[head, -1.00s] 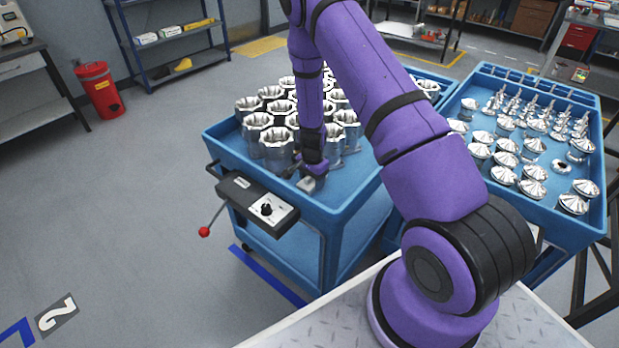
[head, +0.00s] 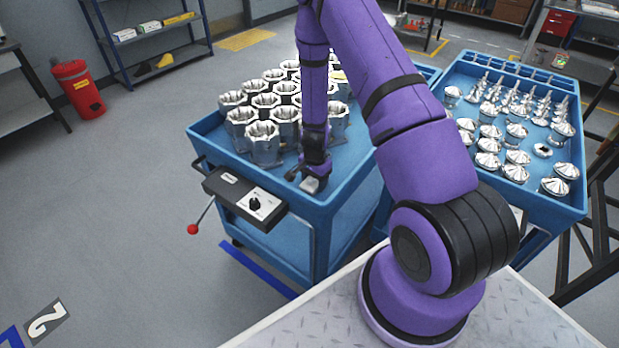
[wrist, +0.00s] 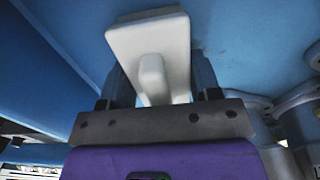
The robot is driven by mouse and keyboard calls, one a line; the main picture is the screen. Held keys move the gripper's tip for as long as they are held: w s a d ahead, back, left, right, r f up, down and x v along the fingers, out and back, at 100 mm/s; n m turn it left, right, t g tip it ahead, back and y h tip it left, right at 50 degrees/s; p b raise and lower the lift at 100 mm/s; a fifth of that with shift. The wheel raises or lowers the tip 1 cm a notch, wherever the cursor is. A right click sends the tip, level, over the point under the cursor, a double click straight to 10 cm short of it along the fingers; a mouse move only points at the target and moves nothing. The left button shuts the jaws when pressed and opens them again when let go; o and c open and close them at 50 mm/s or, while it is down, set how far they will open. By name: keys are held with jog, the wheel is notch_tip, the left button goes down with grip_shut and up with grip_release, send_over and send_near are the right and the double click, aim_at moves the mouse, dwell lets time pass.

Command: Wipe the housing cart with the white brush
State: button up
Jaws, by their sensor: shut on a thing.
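The housing cart (head: 345,185) is a blue cart with several silver, fluted housings (head: 265,140) standing on its top. My gripper (wrist: 160,90) is shut on the handle of the white brush (wrist: 150,32), which shows in the wrist view between the two dark fingers. In the head view the brush (head: 311,184) is a small pale block under my gripper, low over the cart top near its front edge, right of the nearest housing. In the wrist view its pad lies against or close to the blue surface; contact cannot be told.
A control box (head: 243,198) with a knob and a red-tipped lever is on the cart's front. A second blue cart (head: 575,195) with several silver pointed parts stands to the right. A red bin (head: 77,88) stands back left. The floor at left is clear.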

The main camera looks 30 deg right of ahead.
jog(key=shift+s+a+f, duration=0.1)
jog(key=shift+s+a, duration=0.25)
jog(key=shift+a, duration=0.3)
jog(key=shift+w+a, duration=0.1)
jog(key=shift+c, duration=0.3)
jog(key=shift+w+a, duration=0.3)
jog(key=shift+w, duration=0.6)
jog(key=shift+w+a, duration=0.3)
jog(key=shift+w, duration=0.6)
jog(key=shift+w+a, duration=0.25)
jog(key=shift+w, duration=0.35)
jog(key=shift+w+a, duration=0.2)
jog(key=shift+w, duration=0.45)
jog(key=shift+w+a, duration=0.25)
jog(key=shift+w, duration=0.35)
jog(key=shift+r, duration=2.95)
jog(key=shift+r, duration=0.15)
jog(key=shift+r, duration=1.35)
